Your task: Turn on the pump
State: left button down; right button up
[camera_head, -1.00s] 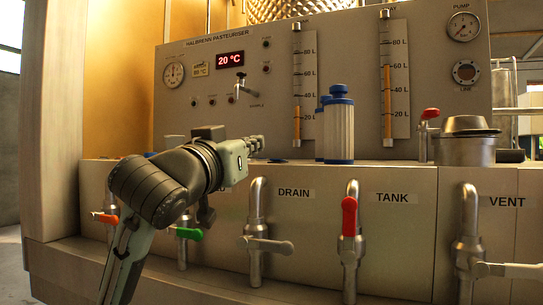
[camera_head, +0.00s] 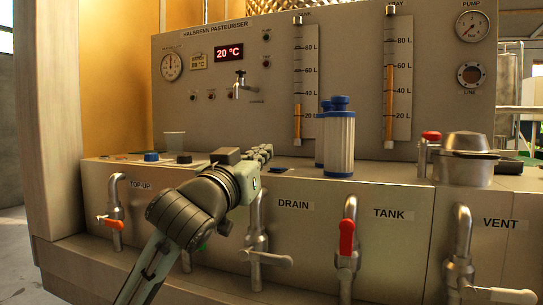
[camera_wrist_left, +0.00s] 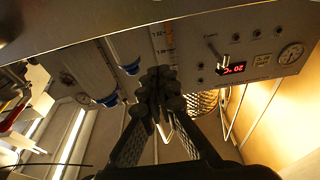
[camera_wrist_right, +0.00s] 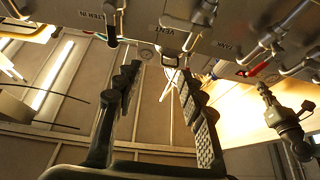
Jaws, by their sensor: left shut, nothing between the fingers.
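A round gauge (camera_head: 472,26) labelled PUMP sits at the panel's upper right, with a round LINE port (camera_head: 472,75) below it. No label that I can read marks a pump switch. My left gripper (camera_head: 262,153) is shut and empty, above the ledge's front edge, left of the blue-capped cylinders (camera_head: 340,140). Its closed fingers also show in the left wrist view (camera_wrist_left: 160,85). My right gripper (camera_wrist_right: 156,82) is open and empty in the right wrist view, outside the head view.
Pipes and lever valves line the front: an orange lever (camera_head: 112,223) at TOP-UP, a grey one (camera_head: 265,257) at DRAIN, a red one (camera_head: 347,238) at TANK. A lidded metal pot (camera_head: 465,160) stands on the ledge at the right. A sample tap (camera_head: 240,86) juts from the panel.

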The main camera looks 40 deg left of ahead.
pick_arm(q)
jog(key=p, duration=0.2)
jog(key=r+p, duration=0.1)
jog(key=p, duration=0.2)
send_over(271, 174)
jog(key=shift+d+r, duration=0.1)
pick_arm(e)
jog(key=s+d+f+g+h, duration=0.1)
jog(key=d+f+g+h, duration=0.15)
jog(key=f+g, duration=0.45)
jog(key=s+d+f+g+h, duration=0.1)
jog(key=d+f+g+h, duration=0.2)
jog(key=f, duration=0.7)
pick_arm(q)
notch_tip(271, 174, down, 4)
jog(key=shift+s+r+b, duration=0.1)
jog(key=shift+r+b, duration=0.1)
jog(key=shift+b, duration=0.3)
jog(key=shift+f, duration=0.25)
pick_arm(e)
jog(key=w+a+r+t+y, duration=0.1)
jog(key=a+r+t+y, duration=0.1)
jog(key=a+r, duration=0.2)
jog(key=shift+w+r+y, duration=0.3)
jog(key=shift+w+y, duration=0.05)
jog(key=shift+w, duration=0.05)
jog(key=shift+r, duration=0.1)
